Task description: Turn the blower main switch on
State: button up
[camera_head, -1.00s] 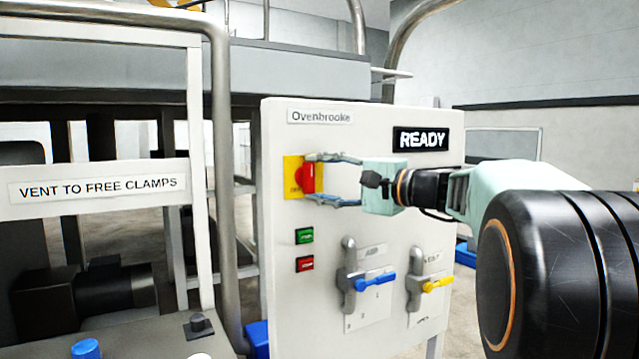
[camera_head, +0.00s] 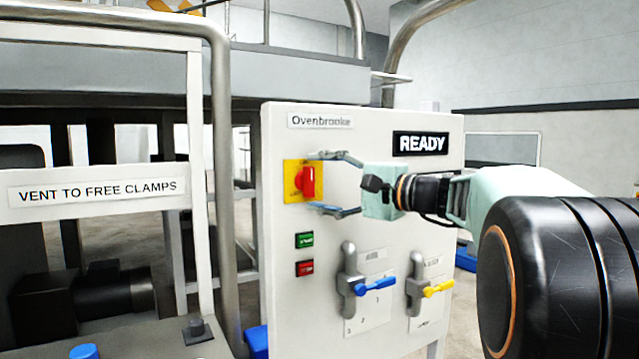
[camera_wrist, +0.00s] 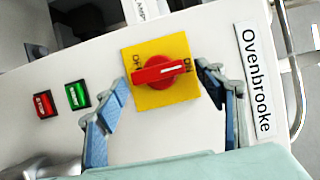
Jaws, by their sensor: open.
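The blower main switch is a red rotary knob (camera_head: 309,182) on a yellow plate (camera_head: 291,168), high on the left of a white control panel. In the wrist view the red knob (camera_wrist: 160,72) has a bar handle, and its white mark points to the ON lettering at the right; OFF is at the left. My gripper (camera_head: 319,182) is open and empty in front of the knob, with one finger above and one below it. In the wrist view its blue-padded fingers (camera_wrist: 166,106) stand apart from the knob on both sides.
Below the knob are a green button (camera_head: 304,240) and a red button (camera_head: 304,268). Lower right are a blue-handled lever (camera_head: 375,284) and a yellow-handled lever (camera_head: 438,288). A READY display (camera_head: 420,143) sits above my wrist. A vertical metal pipe (camera_head: 222,200) stands left of the panel.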

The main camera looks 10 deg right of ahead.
jog(key=v, duration=1.2)
jog(key=shift+f, duration=0.1)
